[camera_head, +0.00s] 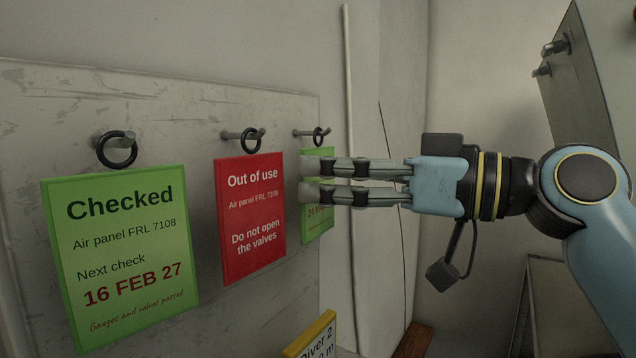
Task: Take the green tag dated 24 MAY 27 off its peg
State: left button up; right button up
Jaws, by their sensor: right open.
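The green tag (318,229) hangs by a black ring (320,137) from the rightmost peg (303,132) on the board. My right gripper (308,180) is open, its two fingers pointing left, one above the other, across the front of this tag. The fingers cover most of its print; only part of a red date, seemingly "24 M", shows below them. I cannot tell whether the fingers touch the tag. My left gripper is not in view.
A red "Out of use" tag (250,215) hangs close left of the fingertips. A larger green "Checked" tag (122,255), dated 16 FEB 27, hangs farther left. A yellow-topped "Diver 2" sign (312,338) stands below. A grey panel (582,85) with knobs is at upper right.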

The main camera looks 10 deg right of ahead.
jog(key=shift+p+x, duration=0.35)
jog(key=shift+x, duration=1.15)
jog(key=shift+c, duration=0.3)
jog(key=c, duration=0.7)
